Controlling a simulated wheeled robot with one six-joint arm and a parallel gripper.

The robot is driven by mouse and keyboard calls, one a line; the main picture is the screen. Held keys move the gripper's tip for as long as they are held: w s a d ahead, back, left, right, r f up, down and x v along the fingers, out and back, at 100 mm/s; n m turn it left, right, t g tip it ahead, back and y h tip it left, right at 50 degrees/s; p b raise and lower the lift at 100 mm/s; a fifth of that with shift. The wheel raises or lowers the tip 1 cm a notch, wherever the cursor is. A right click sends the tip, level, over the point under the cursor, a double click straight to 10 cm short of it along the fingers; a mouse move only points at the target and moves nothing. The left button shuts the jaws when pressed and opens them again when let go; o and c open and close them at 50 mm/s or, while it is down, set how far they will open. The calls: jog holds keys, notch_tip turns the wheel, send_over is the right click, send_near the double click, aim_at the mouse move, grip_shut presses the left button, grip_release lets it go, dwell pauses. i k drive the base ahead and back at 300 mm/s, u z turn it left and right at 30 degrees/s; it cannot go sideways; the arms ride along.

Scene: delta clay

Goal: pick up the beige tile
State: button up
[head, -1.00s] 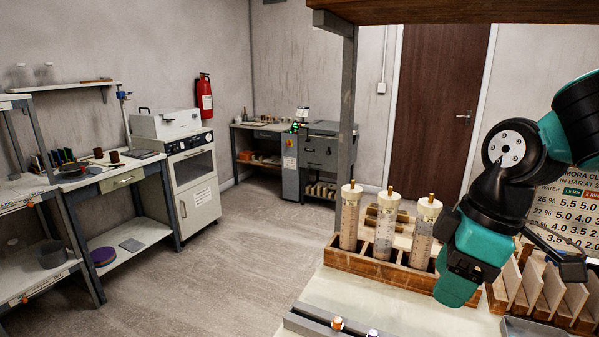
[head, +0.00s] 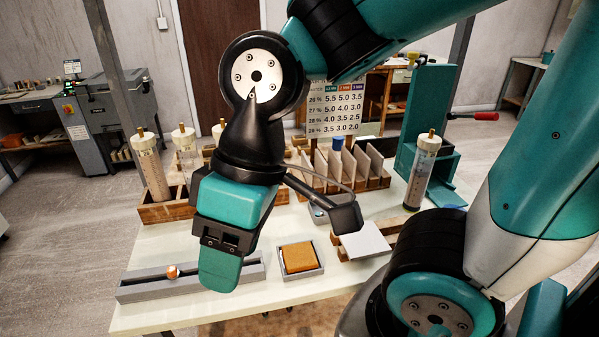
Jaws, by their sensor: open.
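Several beige tiles stand upright in the slots of a wooden rack (head: 310,183), behind my gripper; one beige tile (head: 374,165) is at the rack's right. I cannot tell which single one is the task's tile. A pale, whitish tile (head: 366,242) lies flat on wooden supports in front of the rack. My gripper (head: 220,272) hangs over the left front of the table, left of these tiles and apart from them. It is open, with nothing seen in it; its fingers are partly hidden by its own body.
An orange block sits in a grey tray (head: 287,272) right of my gripper. A grey rail (head: 140,290) lies at the front left. Clear tubes with brass tops stand in a wooden holder (head: 160,211). A teal press (head: 425,115) and another tube (head: 421,170) stand right.

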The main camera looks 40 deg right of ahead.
aim_at(305, 163)
jog(key=z, duration=1.4)
jog(key=k, duration=0.3)
jog(key=u, duration=0.6)
jog(key=i, duration=0.7)
jog(key=u, duration=0.3)
